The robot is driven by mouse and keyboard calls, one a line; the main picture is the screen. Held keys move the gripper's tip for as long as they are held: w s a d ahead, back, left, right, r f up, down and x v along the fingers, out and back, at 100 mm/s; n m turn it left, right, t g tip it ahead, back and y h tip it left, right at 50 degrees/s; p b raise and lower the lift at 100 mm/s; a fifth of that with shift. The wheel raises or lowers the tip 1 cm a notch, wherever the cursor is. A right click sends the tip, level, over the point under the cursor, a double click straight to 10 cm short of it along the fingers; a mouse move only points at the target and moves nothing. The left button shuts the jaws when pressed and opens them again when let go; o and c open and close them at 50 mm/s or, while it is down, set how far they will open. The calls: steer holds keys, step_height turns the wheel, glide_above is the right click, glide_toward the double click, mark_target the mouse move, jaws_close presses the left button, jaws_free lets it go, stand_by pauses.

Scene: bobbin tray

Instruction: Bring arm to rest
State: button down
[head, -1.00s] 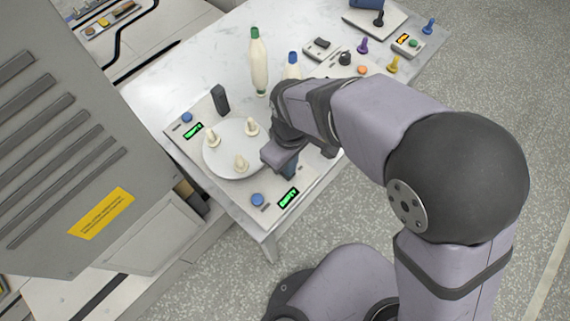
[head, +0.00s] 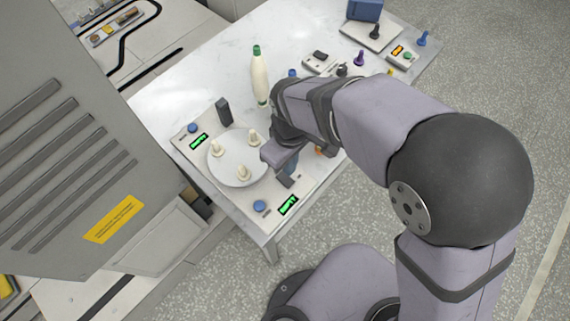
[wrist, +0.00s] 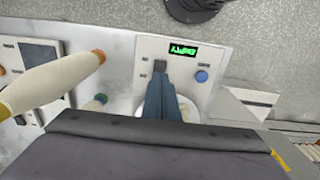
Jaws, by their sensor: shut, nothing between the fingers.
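My gripper (head: 290,170) hangs above the right side of the bobbin tray panel, shut and empty. In the wrist view its two blue fingers (wrist: 160,98) lie together, their tips appearing close to a dark block (wrist: 160,66) on the panel. I cannot tell whether they touch it. The round white plate (head: 222,172) on the panel carries three cream bobbins, one of them at the front (head: 243,174). The dark wrist housing hides most of the plate in the wrist view.
A large cream, orange-tipped object (wrist: 55,83) is close in the wrist view. A grey cabinet (head: 60,190) stands left. The table's back left is clear.

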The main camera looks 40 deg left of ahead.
stand_by(0.4)
steer(key=d+f+m, duration=0.1)
steer(key=s+d+f+m, duration=0.1)
steer(key=d, duration=0.1)
steer(key=s+d+f+m+h, duration=0.1)
steer(key=d, duration=0.1)
steer(key=shift+d, duration=0.1)
steer(key=w+d+r+m, duration=0.2)
steer(key=d+m, duration=0.3)
steer(key=d, duration=0.5)
steer(key=w+d+r+m, duration=0.2)
steer(key=w+d+m, duration=0.2)
steer(key=d, duration=0.7)
steer(key=w+d+r+m+y, duration=0.1)
steer(key=w+d+m, duration=0.3)
steer(key=d, duration=0.7)
steer(key=shift+r+m, duration=0.6)
steer(key=shift+m, duration=0.4)
